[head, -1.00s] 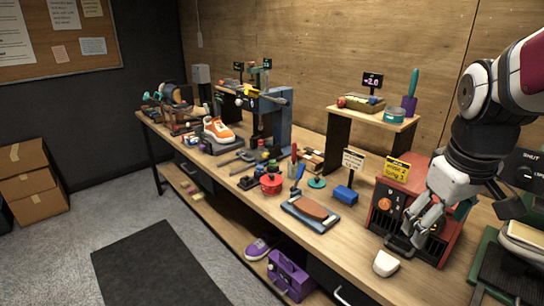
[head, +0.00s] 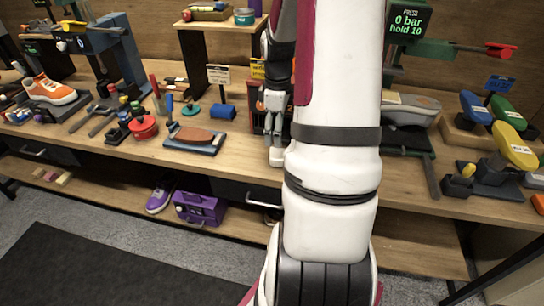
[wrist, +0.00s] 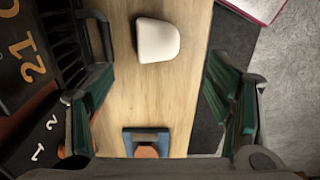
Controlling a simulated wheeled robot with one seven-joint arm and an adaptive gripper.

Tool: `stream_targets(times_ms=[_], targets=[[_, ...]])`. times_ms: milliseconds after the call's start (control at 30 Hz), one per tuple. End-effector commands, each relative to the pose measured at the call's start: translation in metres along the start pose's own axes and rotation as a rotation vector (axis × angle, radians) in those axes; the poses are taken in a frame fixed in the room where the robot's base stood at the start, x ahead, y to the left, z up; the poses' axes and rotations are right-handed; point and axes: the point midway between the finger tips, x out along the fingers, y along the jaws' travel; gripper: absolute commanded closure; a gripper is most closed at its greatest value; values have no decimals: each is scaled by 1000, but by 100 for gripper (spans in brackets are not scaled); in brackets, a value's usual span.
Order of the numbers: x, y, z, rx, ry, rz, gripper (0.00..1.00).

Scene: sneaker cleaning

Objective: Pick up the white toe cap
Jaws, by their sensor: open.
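The white toe cap (wrist: 158,40) lies on the wooden bench top in the wrist view, near the top of the picture. It is a small rounded block, apart from my fingers. My gripper (wrist: 161,85) is open and empty, with its green-padded fingers spread on either side of the bare bench. The cap sits beyond the fingertips in the picture, roughly centred between them. In the head view my gripper (head: 271,105) hangs over the bench by the red machine, and my arm hides much around it. A pale patch below it looks like the cap.
The dark-fronted red machine (wrist: 30,75) stands close on the left in the wrist view. A blue tray (wrist: 128,140) with a brown sole is at the bottom. The bench's front edge runs just right of the cap, with floor beyond. Bench between tray and cap is clear.

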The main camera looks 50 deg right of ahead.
Motion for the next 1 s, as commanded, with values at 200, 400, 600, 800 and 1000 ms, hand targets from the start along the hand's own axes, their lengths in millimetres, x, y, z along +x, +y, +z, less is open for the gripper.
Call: stream_targets(times_ms=[200,400,600,800,1000], targets=[[36,0,0,-1,-1,-2,27],[48,0,0,0,0,0,27],[75,1,2,0,0,-2,27],[96,2,3,0,-1,0,27],[98,2,3,0,0,2,27]])
